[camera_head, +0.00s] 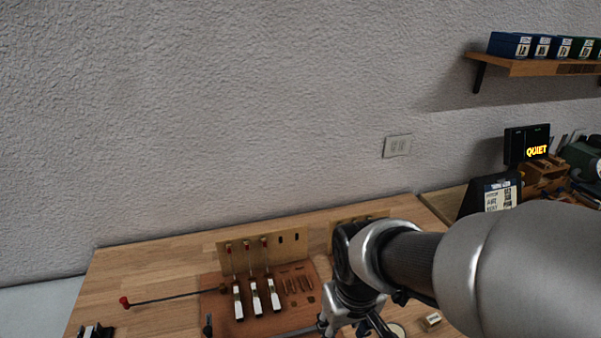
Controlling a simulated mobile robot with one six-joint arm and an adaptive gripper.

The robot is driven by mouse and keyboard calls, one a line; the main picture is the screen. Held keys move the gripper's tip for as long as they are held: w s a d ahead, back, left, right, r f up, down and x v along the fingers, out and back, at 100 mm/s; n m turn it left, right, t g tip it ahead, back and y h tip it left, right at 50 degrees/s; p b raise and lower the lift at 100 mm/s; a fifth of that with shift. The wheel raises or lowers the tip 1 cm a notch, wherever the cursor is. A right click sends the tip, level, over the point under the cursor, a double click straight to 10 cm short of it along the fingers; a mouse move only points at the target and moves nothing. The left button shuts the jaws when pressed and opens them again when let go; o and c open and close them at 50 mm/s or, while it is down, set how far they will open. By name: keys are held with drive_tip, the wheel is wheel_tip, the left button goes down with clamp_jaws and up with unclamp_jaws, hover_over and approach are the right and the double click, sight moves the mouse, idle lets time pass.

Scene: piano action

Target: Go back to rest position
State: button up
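My gripper (352,325) is at the lower middle of the head view, at the end of my arm, which comes in from the right. It hangs over the wooden workbench (150,262), just right of a brown board (213,282). Its fingertips are cut off by the bottom edge, so whether it is open, shut or holding something does not show. A thin grey bar (300,331) lies close to its left side; I cannot tell if they touch. The board carries several white-and-black parts (256,298) with red-tipped uprights, and some small wooden pieces (297,285).
A thin rod with a red end (125,302) is left of the board. A small dark object (97,331) is at the lower left. A pale block (432,320) is right of my gripper. A dark sign stand (490,195) and a lit display (527,144) stand at the right, below a shelf (530,67).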

drive_tip(key=s+d+r+m+t, duration=0.2)
drive_tip(key=s+d+r, duration=0.4)
drive_tip(key=s+r, duration=0.3)
drive_tip(key=shift+s+d+r+m+t, duration=0.15)
drive_tip(key=shift+s+r+m+t, duration=0.2)
drive_tip(key=shift+s+m, duration=0.45)
idle(1.2)
